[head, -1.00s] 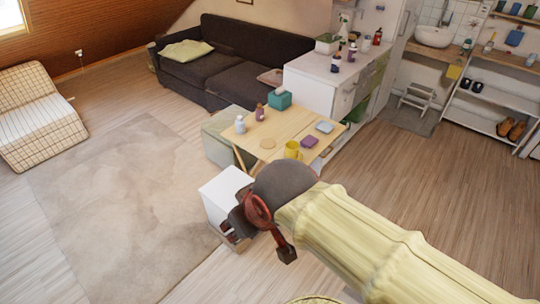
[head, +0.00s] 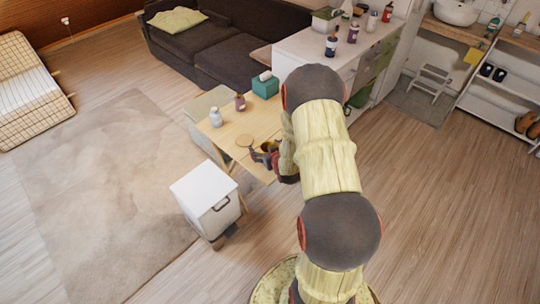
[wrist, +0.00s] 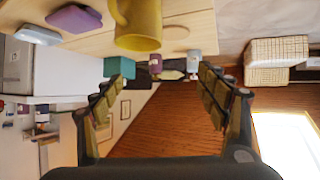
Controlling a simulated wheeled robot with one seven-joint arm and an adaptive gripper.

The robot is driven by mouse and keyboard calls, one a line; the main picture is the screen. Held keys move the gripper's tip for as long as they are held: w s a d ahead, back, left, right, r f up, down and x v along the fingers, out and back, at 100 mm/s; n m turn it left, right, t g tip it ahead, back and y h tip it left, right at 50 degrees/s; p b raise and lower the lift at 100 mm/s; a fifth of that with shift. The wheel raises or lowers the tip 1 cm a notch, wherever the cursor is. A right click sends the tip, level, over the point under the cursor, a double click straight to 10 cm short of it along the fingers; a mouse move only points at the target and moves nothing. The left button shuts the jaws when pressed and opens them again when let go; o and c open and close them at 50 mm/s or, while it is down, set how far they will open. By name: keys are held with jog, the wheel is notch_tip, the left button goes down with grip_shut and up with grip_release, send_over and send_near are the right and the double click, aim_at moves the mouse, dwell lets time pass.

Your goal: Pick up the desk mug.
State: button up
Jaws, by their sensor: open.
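The yellow mug (wrist: 138,28) stands on the light wooden table (wrist: 200,22), which appears upside down in the wrist view. Its handle points to the upper left there. My gripper (wrist: 163,72) is open, with its two fingers spread and nothing between them. The mug lies beyond the fingertips, nearer the left finger in the picture. In the head view my gripper (head: 264,156) is at the table's front edge beside the mug, which is mostly hidden by the gripper and arm.
On the table stand a white bottle (head: 216,117), a dark purple bottle (head: 240,101), a round coaster (head: 244,140) and a teal tissue box (head: 266,86).

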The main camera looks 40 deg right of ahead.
jog(key=shift+m+t+h, duration=0.3)
jog(key=shift+m+t, duration=0.2)
jog(key=s+f, duration=0.1)
jog(key=f, duration=0.1)
jog(key=s+d+f, duration=0.1)
jog(key=f, duration=0.1)
jog(key=s+f, duration=0.1)
jog(key=f, duration=0.1)
jog(key=shift+s+d+f, duration=0.15)
jog(key=shift+s+d, duration=0.15)
jog(key=shift+s, duration=0.05)
jog(key=shift+b+x, duration=0.4)
jog(key=shift+x, duration=0.75)
jog(key=x, duration=0.1)
jog(key=b+x, duration=0.1)
jog(key=x, duration=0.1)
jog(key=b+x, duration=0.1)
jog(key=x, duration=0.1)
jog(key=shift+d, duration=0.3)
jog(key=shift+c, duration=1.1)
jog(key=c, duration=1.1)
jog(key=shift+r, duration=0.3)
jog(key=shift+c, duration=0.6)
